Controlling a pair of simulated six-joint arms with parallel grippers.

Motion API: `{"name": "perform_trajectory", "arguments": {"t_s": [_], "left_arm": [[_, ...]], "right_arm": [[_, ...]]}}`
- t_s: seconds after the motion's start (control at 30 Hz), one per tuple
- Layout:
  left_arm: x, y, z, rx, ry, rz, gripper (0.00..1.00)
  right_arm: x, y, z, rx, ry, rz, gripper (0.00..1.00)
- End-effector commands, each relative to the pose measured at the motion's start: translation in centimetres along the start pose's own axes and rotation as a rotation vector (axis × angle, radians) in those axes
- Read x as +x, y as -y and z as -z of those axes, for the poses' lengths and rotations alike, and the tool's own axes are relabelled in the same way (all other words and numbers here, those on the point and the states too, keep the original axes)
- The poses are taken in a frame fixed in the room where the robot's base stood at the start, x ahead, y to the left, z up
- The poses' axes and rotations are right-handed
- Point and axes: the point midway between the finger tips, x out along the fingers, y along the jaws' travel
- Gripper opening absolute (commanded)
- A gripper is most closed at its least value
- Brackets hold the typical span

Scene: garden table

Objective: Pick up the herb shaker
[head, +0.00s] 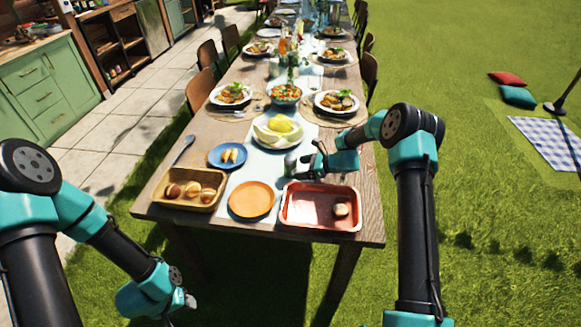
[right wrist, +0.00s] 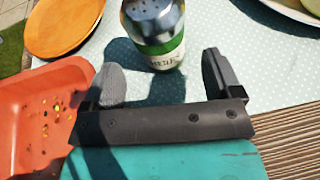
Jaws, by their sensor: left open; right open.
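The herb shaker (right wrist: 155,30) stands upright in the right wrist view, with a perforated silver lid and a green and white label. It also shows small in the head view (head: 291,163), just left of my right gripper. My right gripper (head: 308,166) is open above the table, and its two fingers in the right wrist view (right wrist: 158,80) point toward the shaker, which is ahead of and between them, apart from both. My left gripper (head: 190,301) is low at the left, off the table's front edge, open and empty.
A red tray (head: 290,222) holding a small roll, an orange plate (head: 252,212) and a bread basket (head: 160,196) line the table's front. A blue plate (head: 218,157) and a bowl with yellow-green contents (head: 262,138) stand near the shaker.

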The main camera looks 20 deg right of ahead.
Motion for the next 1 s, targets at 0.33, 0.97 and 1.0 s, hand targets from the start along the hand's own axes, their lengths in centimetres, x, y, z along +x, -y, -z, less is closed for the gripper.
{"name": "perform_trajectory", "arguments": {"t_s": [0.33, 0.97, 1.0], "left_arm": [[0.0, 0.0, 0.0, 0.0, 0.0, 0.0, 0.43], [0.0, 0.0, 0.0, 0.0, 0.0, 0.0, 0.43], [0.0, 0.0, 0.0, 0.0, 0.0, 0.0, 0.43]], "right_arm": [[0.2, 0.0, 0.0, 0.0, 0.0, 0.0, 0.84], [5.3, 0.2, 0.1, 0.0, 0.0, 0.0, 0.84], [5.3, 0.2, 0.1, 0.0, 0.0, 0.0, 0.84]]}}
